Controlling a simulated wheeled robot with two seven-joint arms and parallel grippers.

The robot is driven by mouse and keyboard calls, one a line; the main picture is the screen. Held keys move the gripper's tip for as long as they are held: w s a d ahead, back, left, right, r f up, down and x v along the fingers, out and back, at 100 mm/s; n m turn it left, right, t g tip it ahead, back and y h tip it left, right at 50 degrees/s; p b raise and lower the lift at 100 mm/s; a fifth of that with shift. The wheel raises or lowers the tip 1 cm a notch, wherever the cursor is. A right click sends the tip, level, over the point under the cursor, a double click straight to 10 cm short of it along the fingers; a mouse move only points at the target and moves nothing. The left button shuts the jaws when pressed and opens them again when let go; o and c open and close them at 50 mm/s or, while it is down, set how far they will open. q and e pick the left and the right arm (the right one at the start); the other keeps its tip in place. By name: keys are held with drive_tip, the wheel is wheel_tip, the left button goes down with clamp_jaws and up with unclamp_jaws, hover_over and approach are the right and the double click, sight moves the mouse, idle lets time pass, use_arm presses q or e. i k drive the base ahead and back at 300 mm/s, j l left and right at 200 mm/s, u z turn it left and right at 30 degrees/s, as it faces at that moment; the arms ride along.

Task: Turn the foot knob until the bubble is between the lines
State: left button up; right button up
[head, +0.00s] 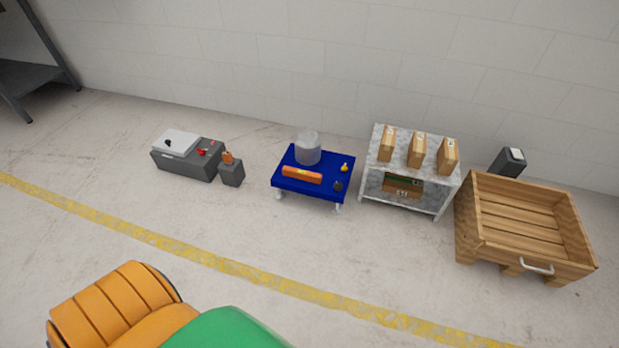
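A blue low platform (315,189) stands on casters near the middle of the head view. A grey translucent cylinder (307,150) stands at the back of the platform. A small yellow piece (345,167) and a dark round knob-like piece (338,185) sit at its right side. I cannot tell which is the foot knob. Neither of my grippers is in view.
A grey machine (185,165) and a small grey box (231,173) stand left. A marble-patterned stand (373,182) with several cartons is right of the platform, then a wooden crate (467,215).

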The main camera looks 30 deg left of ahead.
sight(338, 186)
drive_tip(key=i+j, duration=1.35)
drive_tip(key=i, duration=0.2)
